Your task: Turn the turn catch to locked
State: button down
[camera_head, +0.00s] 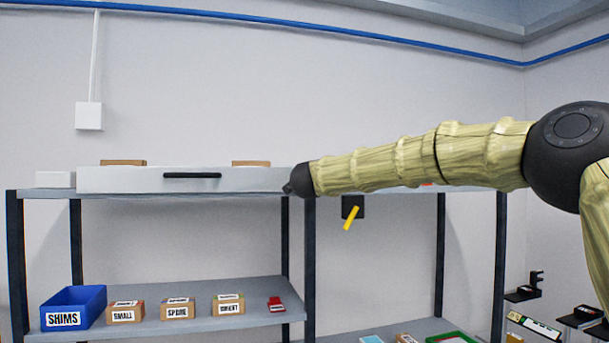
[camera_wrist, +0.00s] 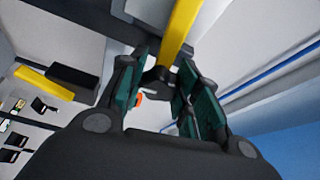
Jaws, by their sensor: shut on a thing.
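In the wrist view, the fingers of my gripper (camera_wrist: 170,78) are shut on the end of a yellow bar (camera_wrist: 181,28) that runs in from the top edge. A second yellow bar (camera_wrist: 43,83) lies beside a black block (camera_wrist: 73,82) at the left. In the head view, a tilted yellow lever (camera_head: 351,218) sits on a black plate (camera_head: 353,201) below the shelf edge. The dark end of my arm is left of that lever, by the right end of a white drawer-like box (camera_head: 120,180). The held bar is hidden there. I cannot tell its lock position.
The white box has a black handle (camera_head: 192,175) and stands on the upper shelf. Below are a blue SHIMS bin (camera_head: 73,306), several labelled cartons and a red item (camera_head: 276,304). A dark post (camera_head: 311,260) stands close under my wrist. Bare wall lies behind.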

jog(key=shift+m+g, duration=0.4)
jog(key=shift+m, duration=0.6)
jog(key=c, duration=1)
grip_release()
jog(key=shift+d, duration=0.1)
jog(key=shift+s, duration=0.1)
jog(key=shift+s, duration=0.2)
jog(key=s+a, duration=0.2)
jog(key=s, duration=0.9)
jog(key=shift+s, duration=0.15)
